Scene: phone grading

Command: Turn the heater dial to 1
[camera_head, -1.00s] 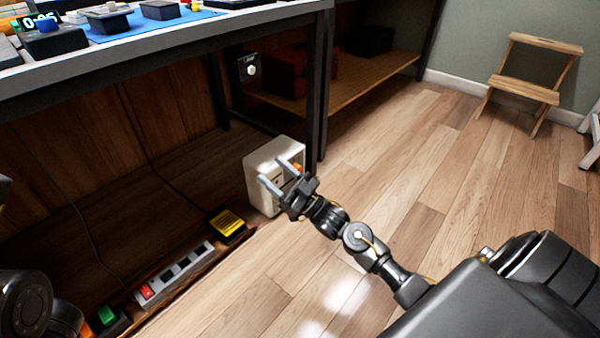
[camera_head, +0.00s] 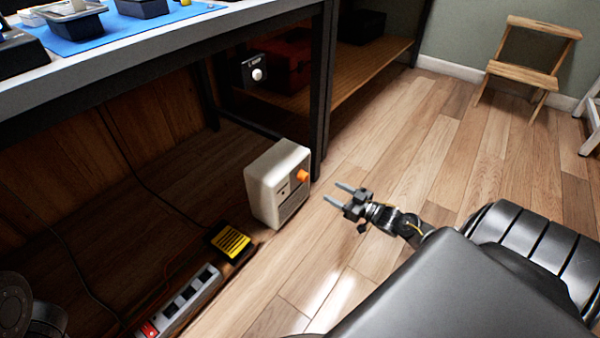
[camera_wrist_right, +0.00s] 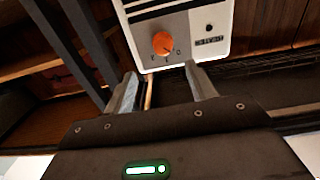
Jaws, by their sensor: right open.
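The heater is a small cream box (camera_head: 268,185) standing on the floor by the table leg. Its orange dial (camera_head: 303,176) is on the face turned to the right. The right wrist view shows the heater front (camera_wrist_right: 205,22) upside down, with the orange dial (camera_wrist_right: 163,43) and small marks by it, too small to read surely. My right gripper (camera_head: 341,193) is open and empty, to the right of the dial and apart from it. In the right wrist view its two fingers (camera_wrist_right: 160,84) point toward the heater, with the dial beyond their tips. My left gripper is not seen.
A dark metal table leg (camera_head: 322,95) stands right behind the heater. A yellow and black box (camera_head: 230,242) and a power strip (camera_head: 185,300) lie to its left, with cables on the floor. A wooden step stool (camera_head: 528,62) is at the far right. The wooden floor (camera_head: 400,150) is clear there.

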